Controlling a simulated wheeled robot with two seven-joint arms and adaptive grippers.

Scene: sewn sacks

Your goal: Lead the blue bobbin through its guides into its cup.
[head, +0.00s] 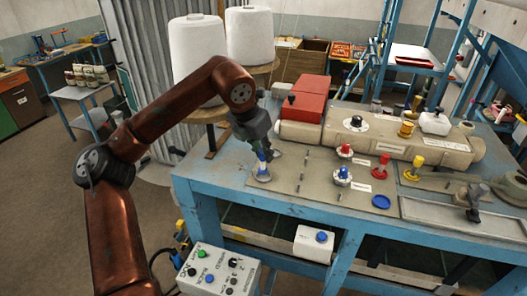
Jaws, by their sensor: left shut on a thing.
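My left gripper (260,146) reaches down over the near left part of the machine plate. It is shut on the blue bobbin (262,160), which is small and partly hidden by the fingers. The bobbin is upright, just over a round metal disc (262,176); I cannot tell whether they touch. A flat blue round cup (381,202) lies to the right, near the plate's front edge. My right gripper does not show.
A red bobbin (383,166) and a yellow bobbin (414,168) stand on the plate at right. Behind are a beige machine arm (400,143) and a red box (298,97). White thread cones (198,50) stand behind my left arm. The plate's front middle is clear.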

